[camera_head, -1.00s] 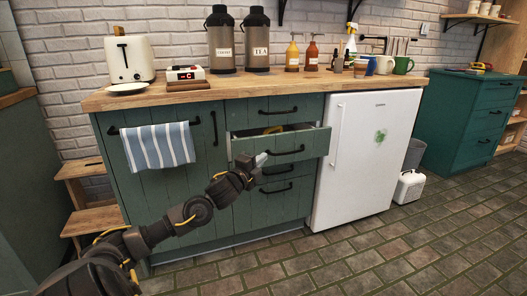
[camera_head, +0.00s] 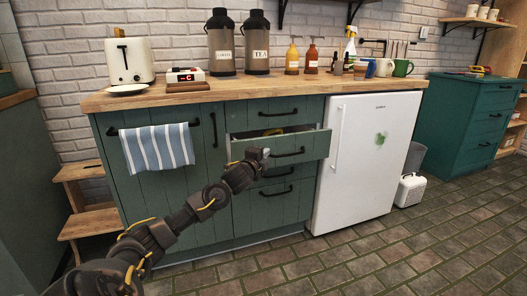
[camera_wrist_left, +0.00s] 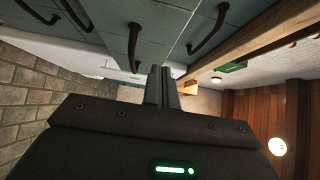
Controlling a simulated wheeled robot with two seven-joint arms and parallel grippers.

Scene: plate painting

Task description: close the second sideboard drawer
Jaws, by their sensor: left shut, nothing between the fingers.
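The second sideboard drawer (camera_head: 310,147) has a green front with a black bar handle and stands pulled out. Something yellow shows inside it. My left gripper (camera_head: 264,153) is at the left part of this drawer front, beside the handle (camera_head: 287,153). Whether it touches the front I cannot tell. In the left wrist view the gripper's fingers (camera_wrist_left: 161,72) are together, with nothing between them, and black handles (camera_wrist_left: 134,45) on green fronts lie close by. My right gripper is not in view.
The drawers above (camera_head: 275,112) and below (camera_head: 275,192) look shut. A white fridge (camera_head: 362,160) stands right of the drawers. A striped towel (camera_head: 158,148) hangs on the left cupboard's rail. The wooden worktop (camera_head: 270,86) carries a toaster, flasks, bottles and mugs. The floor in front is clear.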

